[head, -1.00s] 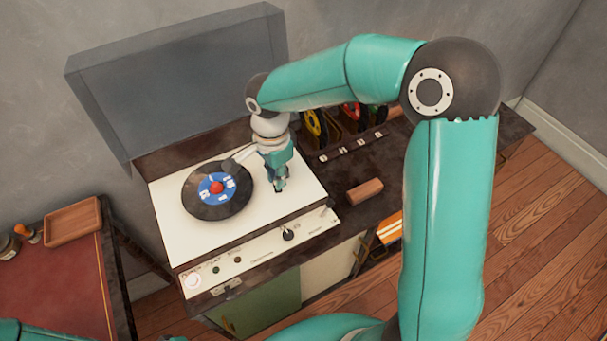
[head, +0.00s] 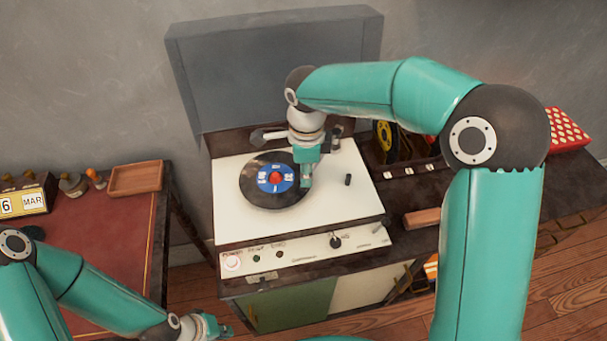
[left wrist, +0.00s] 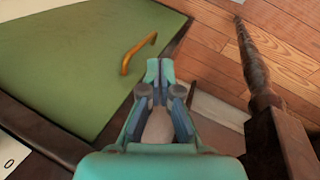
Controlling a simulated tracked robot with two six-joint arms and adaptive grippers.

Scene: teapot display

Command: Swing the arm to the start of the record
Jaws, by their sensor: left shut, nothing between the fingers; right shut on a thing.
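The black record (head: 258,196) with a blue label and red centre lies on the white turntable deck (head: 335,205). My right gripper (head: 306,184) is shut over the record's right edge. It holds what seems to be the tonearm's front end, which is hidden by the fingers; most of the arm is covered by my wrist. A dark part at the deck's back right (head: 336,131) looks like the arm's pivot. A small dark post (head: 348,180) stands empty to the right. My left gripper (head: 217,328) is shut and empty low at the front; it also shows in the left wrist view (left wrist: 160,66).
The grey lid (head: 270,70) stands open behind. Knobs line the deck's front panel (head: 290,256). A brown block (head: 422,218) lies to the right. A red-topped desk (head: 95,235) with a wooden tray (head: 135,178) is at the left. The cabinet's green door (left wrist: 85,55) is near my left gripper.

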